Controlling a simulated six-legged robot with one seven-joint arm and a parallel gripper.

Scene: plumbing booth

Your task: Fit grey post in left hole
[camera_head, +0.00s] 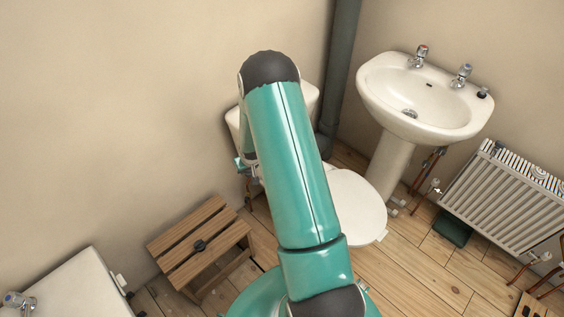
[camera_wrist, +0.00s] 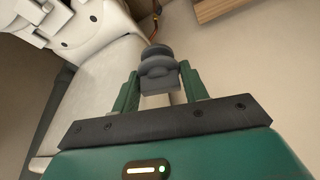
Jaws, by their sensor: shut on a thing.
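The grey post (camera_wrist: 159,66) stands between the fingers of my gripper (camera_wrist: 160,76) in the wrist view. It has a dark rounded, stepped top and a squarer lower block, and both green fingers press on its sides. A white fixture (camera_wrist: 100,80) lies beyond the fingers on the left, apart from the post. It has small dark spots near its top; I cannot tell whether one is the left hole. In the head view the white toilet (camera_head: 355,205) is partly hidden by my teal arm, and the post is not visible there.
A wooden step stool (camera_head: 205,240) stands left of the toilet. A basin (camera_head: 425,95) on a pedestal and a radiator (camera_head: 510,200) are on the right. A dark vertical pipe (camera_head: 340,70) runs behind. Some plank floor (camera_head: 425,270) is clear at the lower right.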

